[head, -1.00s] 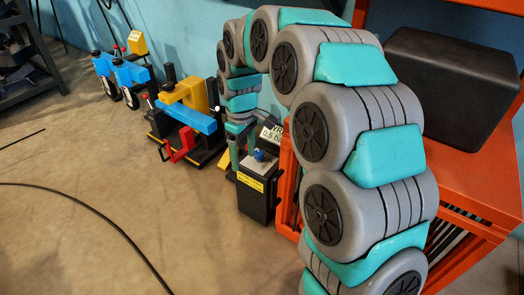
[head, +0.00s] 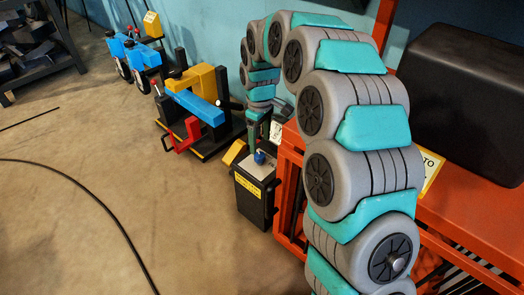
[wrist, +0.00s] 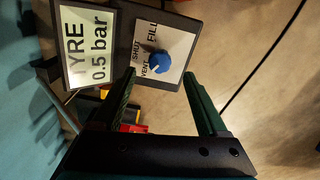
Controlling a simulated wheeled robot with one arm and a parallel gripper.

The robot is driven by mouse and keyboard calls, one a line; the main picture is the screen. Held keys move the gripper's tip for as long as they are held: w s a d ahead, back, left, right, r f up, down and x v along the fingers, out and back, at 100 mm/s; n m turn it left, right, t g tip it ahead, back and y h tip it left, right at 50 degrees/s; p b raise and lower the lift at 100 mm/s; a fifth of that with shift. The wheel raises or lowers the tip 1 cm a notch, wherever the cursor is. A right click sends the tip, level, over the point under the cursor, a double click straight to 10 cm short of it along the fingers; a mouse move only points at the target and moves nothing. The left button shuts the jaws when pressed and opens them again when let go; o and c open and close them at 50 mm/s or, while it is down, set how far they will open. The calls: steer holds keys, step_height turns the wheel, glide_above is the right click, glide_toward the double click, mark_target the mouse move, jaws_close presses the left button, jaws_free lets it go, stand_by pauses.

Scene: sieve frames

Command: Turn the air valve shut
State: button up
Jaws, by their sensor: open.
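The air valve is a blue round knob (wrist: 157,63) on a pale plate (wrist: 173,39) marked FILL, SHUT and VENT. A light mark on the knob's lower side lies near the word VENT. The plate tops a dark box (head: 256,196) with a yellow label. My gripper (wrist: 160,74) is open, its two dark green fingers apart. In the wrist view the knob shows between and slightly past the fingertips, with space on both sides. In the head view the knob (head: 259,157) sits just under my gripper, which my arm partly hides.
A sign (wrist: 87,45) reading TYRE 0.5 bar stands beside the plate. A blue and yellow machine (head: 196,94) with a red part is left of the box. An orange frame (head: 289,180) stands close right. The floor (head: 150,210) in front is mostly clear; a dark cable (head: 104,209) lies there.

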mark_target(260, 155)
step_height(260, 155, down, 6)
steer(key=shift+r+b, duration=0.2)
steer(key=shift+b, duration=0.15)
jaws_close()
stand_by(0.5)
